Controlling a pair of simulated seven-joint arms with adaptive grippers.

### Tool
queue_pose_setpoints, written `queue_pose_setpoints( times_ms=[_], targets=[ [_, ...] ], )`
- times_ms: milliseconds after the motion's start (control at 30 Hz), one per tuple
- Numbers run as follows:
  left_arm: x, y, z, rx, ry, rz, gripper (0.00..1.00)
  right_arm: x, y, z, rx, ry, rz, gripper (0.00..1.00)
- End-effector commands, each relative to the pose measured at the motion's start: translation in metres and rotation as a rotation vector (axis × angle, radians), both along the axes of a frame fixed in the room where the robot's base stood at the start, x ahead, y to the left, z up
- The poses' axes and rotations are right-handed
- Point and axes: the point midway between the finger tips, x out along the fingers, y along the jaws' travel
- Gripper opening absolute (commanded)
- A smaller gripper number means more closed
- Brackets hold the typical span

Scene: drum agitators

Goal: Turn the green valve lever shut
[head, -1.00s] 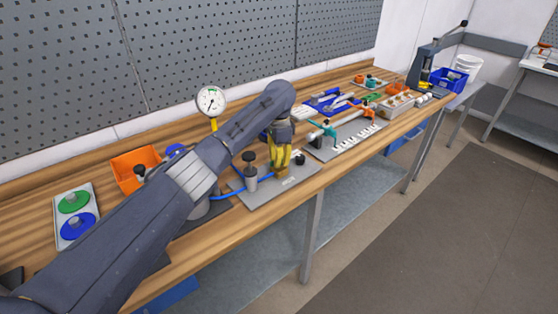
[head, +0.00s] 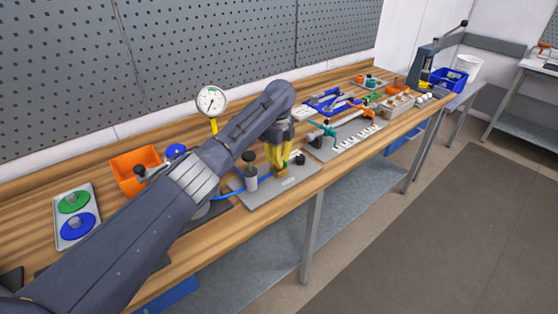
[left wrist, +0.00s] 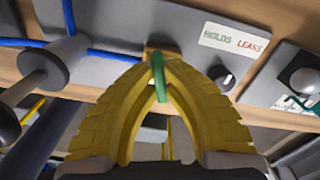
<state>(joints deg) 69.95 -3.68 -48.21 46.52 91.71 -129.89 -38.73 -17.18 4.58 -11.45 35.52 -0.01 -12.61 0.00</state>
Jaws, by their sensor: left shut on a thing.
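The green valve lever (left wrist: 159,88) shows in the left wrist view, upright between the yellow fingertips of my left gripper (left wrist: 157,66). The fingers meet at their tips and are shut on the lever. In the head view, my left gripper (head: 281,168) points down over the grey valve plate (head: 262,199), and the lever is hidden there. The valve body is mostly hidden behind the fingers. My right gripper is not in view.
A pressure gauge (head: 211,100) stands behind my left arm. A blue hose (head: 230,195) runs to the plate beside a black-capped post (head: 250,172). An orange bin (head: 130,165) is at the left. Another grey fixture (head: 345,140) lies right of the plate. The wooden bench's front edge is close.

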Motion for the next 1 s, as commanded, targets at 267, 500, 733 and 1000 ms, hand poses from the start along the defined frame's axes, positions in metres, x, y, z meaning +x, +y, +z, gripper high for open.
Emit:
queue_pose_setpoints(
  times_ms=[267,500,733,1000],
  targets=[
    [-0.0006,-0.0007,-0.0007,-0.001,0.002,-0.165,0.00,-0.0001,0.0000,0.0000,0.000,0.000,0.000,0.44],
    [-0.0006,-0.0008,-0.0007,-0.002,0.001,-0.240,0.00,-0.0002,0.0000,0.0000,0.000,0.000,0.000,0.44],
    [-0.0007,-0.0009,-0.0007,-0.002,0.001,-0.262,0.00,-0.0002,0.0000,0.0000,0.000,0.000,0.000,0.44],
    [-0.0007,-0.0009,-0.0007,-0.002,0.001,-0.263,0.00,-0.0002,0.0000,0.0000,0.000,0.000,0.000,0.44]
  ],
)
